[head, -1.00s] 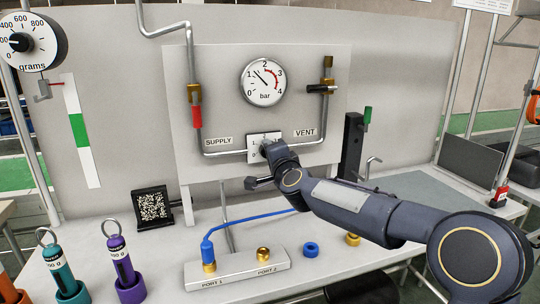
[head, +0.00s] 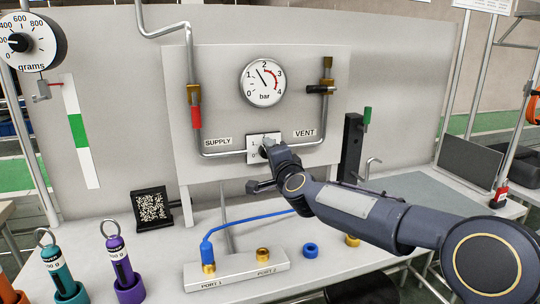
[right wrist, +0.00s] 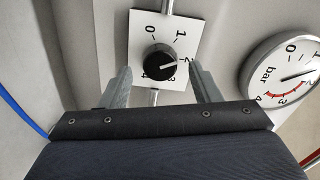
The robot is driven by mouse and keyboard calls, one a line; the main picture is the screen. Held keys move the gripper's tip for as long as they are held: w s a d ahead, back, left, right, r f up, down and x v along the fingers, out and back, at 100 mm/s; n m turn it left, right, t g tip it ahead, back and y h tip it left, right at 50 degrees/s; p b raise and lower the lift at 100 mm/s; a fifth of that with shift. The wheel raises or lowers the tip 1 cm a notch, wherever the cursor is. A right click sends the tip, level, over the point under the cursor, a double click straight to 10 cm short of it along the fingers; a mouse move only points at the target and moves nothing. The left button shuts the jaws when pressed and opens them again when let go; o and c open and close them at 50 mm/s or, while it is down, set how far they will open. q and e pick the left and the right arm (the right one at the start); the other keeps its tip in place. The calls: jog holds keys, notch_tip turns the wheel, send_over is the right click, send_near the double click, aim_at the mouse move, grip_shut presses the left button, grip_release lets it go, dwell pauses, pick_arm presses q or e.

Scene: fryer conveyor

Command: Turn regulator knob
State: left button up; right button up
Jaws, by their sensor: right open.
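The black regulator knob (right wrist: 160,62) sits on a white dial plate (right wrist: 140,20) numbered 0 to 4. Its white mark points near the 2. My right gripper (right wrist: 160,68) is open, with one finger on each side of the knob and visible gaps to it. In the head view my right gripper (head: 269,143) is in front of the dial plate (head: 252,151) and hides most of the knob. The pressure gauge (head: 263,82) above has its needle between 1 and 2 bar; the gauge also shows in the right wrist view (right wrist: 272,72). My left gripper is not in view.
A supply valve with a red handle (head: 196,117) is at left on the panel (head: 220,70), and a vent valve (head: 322,89) at right. Below are the port block (head: 235,271), a blue hose (head: 250,221) and weights. A black post (head: 351,147) stands right of the panel.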

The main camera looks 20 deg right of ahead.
jog(key=s, duration=0.6)
jog(key=shift+d, duration=0.1)
jog(key=s+f+n+g+y, duration=0.1)
jog(key=s+f+n+g, duration=0.45)
jog(key=s, duration=0.75)
jog(key=s+f+n+g+y, duration=0.1)
jog(key=s+f+n+g, duration=0.2)
jog(key=s+f, duration=0.8)
jog(key=s+f+n+g+y, duration=0.1)
jog(key=s+f+n+g, duration=0.4)
jog(key=s, duration=0.9)
notch_tip(320, 180, up, 17)
jog(key=t+p, duration=0.1)
jog(key=p, duration=1.7)
